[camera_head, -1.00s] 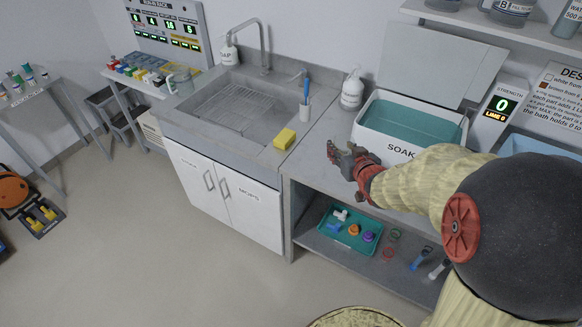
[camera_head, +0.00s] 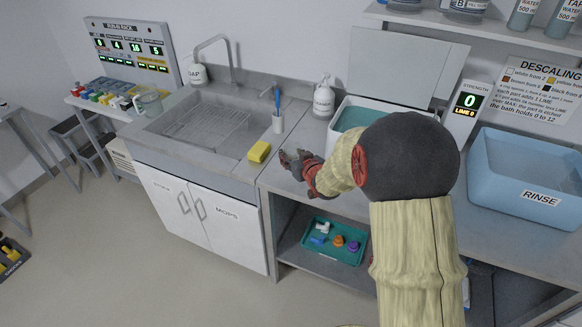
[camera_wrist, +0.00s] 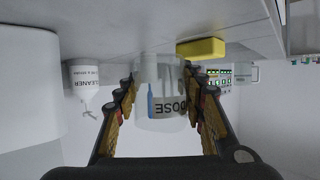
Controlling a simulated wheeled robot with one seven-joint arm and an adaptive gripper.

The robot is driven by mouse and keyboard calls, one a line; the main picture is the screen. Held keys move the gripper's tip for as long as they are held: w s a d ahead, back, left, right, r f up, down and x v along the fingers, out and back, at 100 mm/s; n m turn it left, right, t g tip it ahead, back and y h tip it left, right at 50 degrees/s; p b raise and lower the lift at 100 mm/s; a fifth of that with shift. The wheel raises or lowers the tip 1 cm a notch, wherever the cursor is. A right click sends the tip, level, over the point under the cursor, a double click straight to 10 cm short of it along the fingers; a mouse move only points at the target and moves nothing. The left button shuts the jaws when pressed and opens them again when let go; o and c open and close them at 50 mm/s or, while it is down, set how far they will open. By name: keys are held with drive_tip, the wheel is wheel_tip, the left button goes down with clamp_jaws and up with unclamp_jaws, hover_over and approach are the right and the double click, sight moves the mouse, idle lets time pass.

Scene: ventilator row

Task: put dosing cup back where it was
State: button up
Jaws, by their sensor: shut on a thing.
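My gripper (camera_head: 298,163) is over the front of the counter, just right of the yellow sponge. The cup sits between the two fingers. In the head view I cannot make the cup out at the gripper.
The yellow sponge (camera_head: 259,152) lies beside the sink (camera_head: 205,130). The white soak tub (camera_head: 350,108) is partly hidden by my arm; the blue rinse tub (camera_head: 520,190) is right.

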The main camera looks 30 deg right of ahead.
drive_tip(key=shift+w+f, duration=0.35)
drive_tip(key=shift+f, duration=0.05)
drive_tip(key=shift+w+d+f+b, duration=0.15)
drive_tip(key=shift+f+b, duration=0.25)
drive_tip(key=shift+f, duration=0.5)
drive_tip(key=shift+w+a+f+b, duration=0.15)
drive_tip(key=shift+f+b, duration=0.2)
drive_tip(key=shift+f, duration=0.5)
drive_tip(key=shift+d, duration=0.1)
drive_tip(key=shift+f, duration=0.2)
drive_tip(key=o, duration=1.2)
drive_tip(key=shift+o, duration=0.6)
